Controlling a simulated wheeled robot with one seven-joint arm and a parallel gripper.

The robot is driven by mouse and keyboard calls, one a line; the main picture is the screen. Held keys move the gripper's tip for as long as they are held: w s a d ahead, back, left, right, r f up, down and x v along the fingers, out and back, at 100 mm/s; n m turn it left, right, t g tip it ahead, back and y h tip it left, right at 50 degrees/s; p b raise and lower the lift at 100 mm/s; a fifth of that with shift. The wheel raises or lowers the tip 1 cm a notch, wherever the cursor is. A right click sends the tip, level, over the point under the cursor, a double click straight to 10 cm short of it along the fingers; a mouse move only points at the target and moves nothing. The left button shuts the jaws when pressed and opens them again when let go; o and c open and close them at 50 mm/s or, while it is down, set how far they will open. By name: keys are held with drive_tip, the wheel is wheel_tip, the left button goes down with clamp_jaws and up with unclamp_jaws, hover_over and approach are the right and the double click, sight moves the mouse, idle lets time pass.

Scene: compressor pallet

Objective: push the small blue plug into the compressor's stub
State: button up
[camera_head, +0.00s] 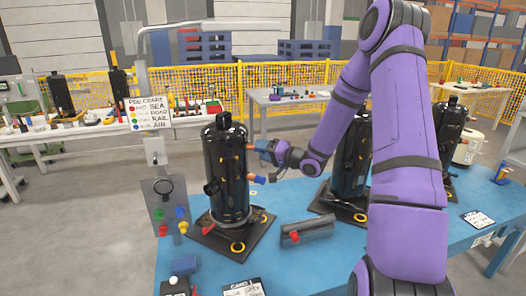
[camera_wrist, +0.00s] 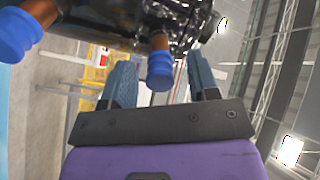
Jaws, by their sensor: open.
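The black compressor (camera_head: 228,170) stands upright on a dark base plate on the blue table. In the wrist view the small blue plug (camera_wrist: 160,72) sits at the end of a short copper stub (camera_wrist: 160,42). My gripper (camera_head: 262,148) is at the compressor's right side, at the upper stub. Its fingers (camera_wrist: 160,80) are open, one on each side of the small blue plug, with gaps visible. How deep the plug sits cannot be told. A larger blue plug (camera_wrist: 15,36) is on the lower copper stub; it also shows in the head view (camera_head: 257,180).
A plug board (camera_head: 165,190) with coloured plugs stands left of the compressor. A grey block with a red end (camera_head: 308,230) lies to its right. Other black compressors (camera_head: 350,165) stand behind my arm. A chart sign (camera_head: 150,112) stands at left. The blue table (camera_head: 285,268) has bare room in front.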

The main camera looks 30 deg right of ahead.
drive_tip(key=v, duration=1.1)
drive_tip(key=s+a+r+n+g+h, duration=0.1)
drive_tip(key=a+r+n+g+h, duration=0.15)
drive_tip(key=r+h, duration=0.4)
drive_tip(key=s+a+r+n+g+h, duration=0.1)
drive_tip(key=s+a+r+g+h, duration=0.15)
drive_tip(key=a+r+h, duration=0.4)
drive_tip(key=s+a+r+n+g+y, duration=0.1)
drive_tip(key=s+a+r, duration=0.1)
drive_tip(key=s, duration=0.5)
drive_tip(key=s+a+r+g+y, duration=0.1)
drive_tip(key=s+a+r+g, duration=0.1)
drive_tip(key=s+a, duration=0.3)
drive_tip(key=s+a+r+n+g+y, duration=0.1)
drive_tip(key=s+a+r+g+y, duration=0.1)
drive_tip(key=s, duration=0.9)
drive_tip(key=shift+s+a+r+n, duration=0.25)
drive_tip(key=shift+a+r+n, duration=0.1)
drive_tip(key=shift+a, duration=0.4)
